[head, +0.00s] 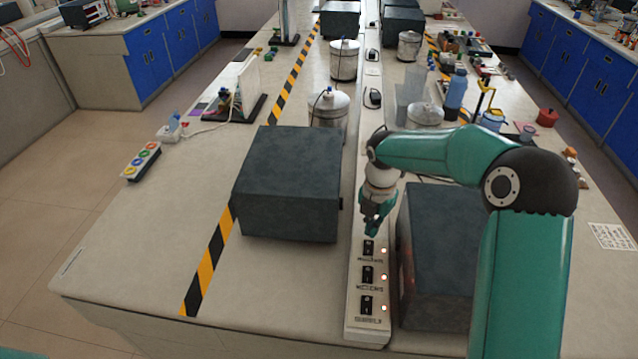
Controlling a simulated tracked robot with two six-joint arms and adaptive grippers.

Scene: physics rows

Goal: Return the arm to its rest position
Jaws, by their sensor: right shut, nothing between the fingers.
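My right arm comes in from the lower right, green with dark joints, and bends over the bench. My right gripper (372,222) points down, shut and empty, just above the far end of the white switch strip (366,330). The strip has dark rocker switches, and red lights glow beside them. I cannot tell whether the fingertips touch the strip. My left gripper is not in view.
A dark grey box (290,180) stands left of the strip, and another dark box (440,250) stands right of it, under my right arm. Metal canisters (329,108) stand farther back. A button box (141,161) sits at the left edge. The bench's front left is clear.

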